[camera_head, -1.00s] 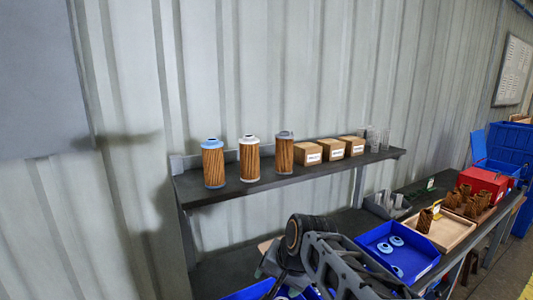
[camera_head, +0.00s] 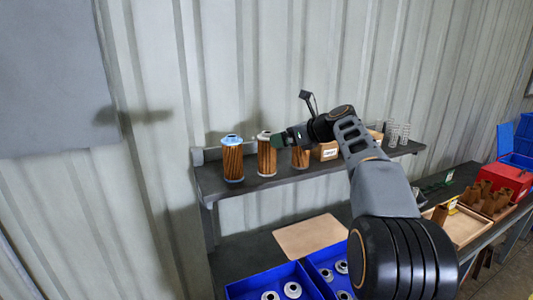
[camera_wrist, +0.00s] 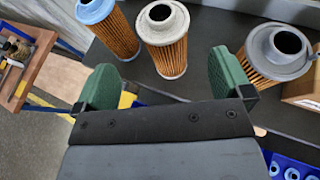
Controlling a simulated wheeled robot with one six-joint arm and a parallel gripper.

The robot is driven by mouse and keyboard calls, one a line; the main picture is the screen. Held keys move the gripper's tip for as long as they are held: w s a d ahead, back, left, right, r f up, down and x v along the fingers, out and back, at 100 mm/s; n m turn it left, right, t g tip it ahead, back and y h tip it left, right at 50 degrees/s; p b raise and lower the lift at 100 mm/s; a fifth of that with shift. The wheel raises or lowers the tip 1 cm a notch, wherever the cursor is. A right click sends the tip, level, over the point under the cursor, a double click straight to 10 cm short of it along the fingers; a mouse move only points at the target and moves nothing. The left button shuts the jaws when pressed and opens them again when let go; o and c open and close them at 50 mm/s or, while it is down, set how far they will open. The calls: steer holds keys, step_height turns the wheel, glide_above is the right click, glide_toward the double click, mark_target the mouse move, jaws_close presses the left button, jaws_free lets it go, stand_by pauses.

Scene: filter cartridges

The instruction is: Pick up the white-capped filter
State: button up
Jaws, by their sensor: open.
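The white-capped filter (camera_head: 266,155) stands upright on the shelf, a brown pleated cylinder between two others. The blue-capped filter (camera_head: 232,160) is to its left and the grey-capped filter (camera_head: 300,157) to its right, partly hidden by my arm. In the wrist view the white-capped filter (camera_wrist: 165,40) lies ahead of the gap between my fingers. The blue-capped filter (camera_wrist: 110,28) and grey-capped filter (camera_wrist: 272,55) show on either side. My gripper (camera_wrist: 165,80) is open and empty, with green fingers apart. In the head view my gripper (camera_head: 275,140) is at cap height, beside the white cap.
The shelf (camera_head: 215,186) also carries cardboard boxes (camera_head: 325,151) and clear cylinders (camera_head: 398,133) to the right. Corrugated wall stands close behind. Below are blue bins (camera_head: 260,285), a tan board (camera_head: 310,236), a wooden tray (camera_head: 465,225) and a red box (camera_head: 508,178).

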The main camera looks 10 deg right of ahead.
mark_target(268, 140)
steer(key=shift+d+p+x, duration=0.1)
steer(key=shift+p+x, duration=0.45)
steer(key=shift+x, duration=1.65)
steer(key=shift+d+p+x, duration=0.15)
steer(key=shift+p+x, duration=0.4)
steer(key=shift+x, duration=1.7)
steer(key=shift+c, duration=0.3)
steer(key=c, duration=0.9)
steer(key=shift+c, duration=0.3)
steer(key=shift+r, duration=0.1)
